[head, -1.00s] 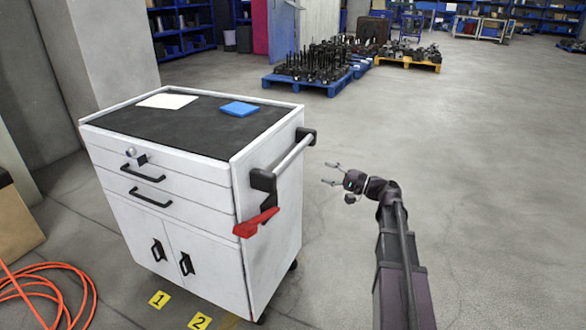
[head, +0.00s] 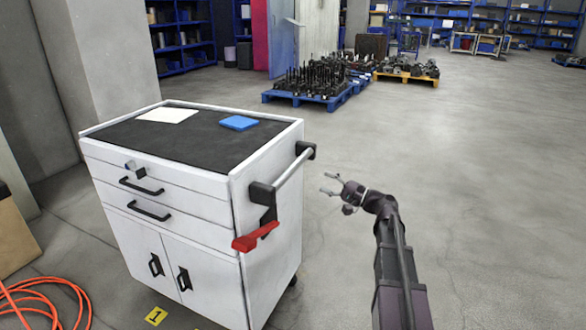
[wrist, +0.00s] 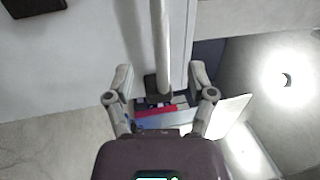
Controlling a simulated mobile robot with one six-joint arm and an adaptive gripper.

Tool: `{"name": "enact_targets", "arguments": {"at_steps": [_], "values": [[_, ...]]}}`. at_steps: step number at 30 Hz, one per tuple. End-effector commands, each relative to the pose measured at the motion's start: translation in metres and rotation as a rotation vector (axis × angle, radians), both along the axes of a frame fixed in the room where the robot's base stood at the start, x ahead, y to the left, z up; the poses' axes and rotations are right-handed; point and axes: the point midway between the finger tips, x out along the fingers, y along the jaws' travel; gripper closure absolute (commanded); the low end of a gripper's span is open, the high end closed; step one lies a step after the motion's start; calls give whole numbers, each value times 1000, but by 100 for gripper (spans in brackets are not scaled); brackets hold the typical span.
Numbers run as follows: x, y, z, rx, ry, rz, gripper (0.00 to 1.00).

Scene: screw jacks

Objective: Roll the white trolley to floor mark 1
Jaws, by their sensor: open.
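The white trolley (head: 215,262) stands at the left of the head view, with a dark top, drawers and lower doors. Its grey push bar (head: 294,167) sits on black brackets on its right side, with a red lever (head: 255,236) below. Yellow floor mark 1 (head: 155,316) lies on the floor by the trolley's front, at the bottom edge. My gripper (head: 327,183) is open and empty, to the right of the push bar and apart from it. In the wrist view, the bar (wrist: 160,40) runs down the picture in line with the gap between the open fingers (wrist: 160,72).
A white sheet (head: 167,115) and a blue pad (head: 239,123) lie on the trolley top. An orange hose (head: 50,285) coils on the floor at lower left. A concrete pillar (head: 100,60) stands behind the trolley. Blue pallets (head: 310,97) stand farther back. The floor at right is clear.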

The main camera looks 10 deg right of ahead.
Motion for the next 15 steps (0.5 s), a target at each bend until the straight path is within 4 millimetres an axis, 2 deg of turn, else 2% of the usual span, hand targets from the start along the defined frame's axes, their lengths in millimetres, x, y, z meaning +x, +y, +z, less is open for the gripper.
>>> {"name": "enact_targets", "arguments": {"at_steps": [15], "values": [[44,59,16,0,0,3,29]]}}
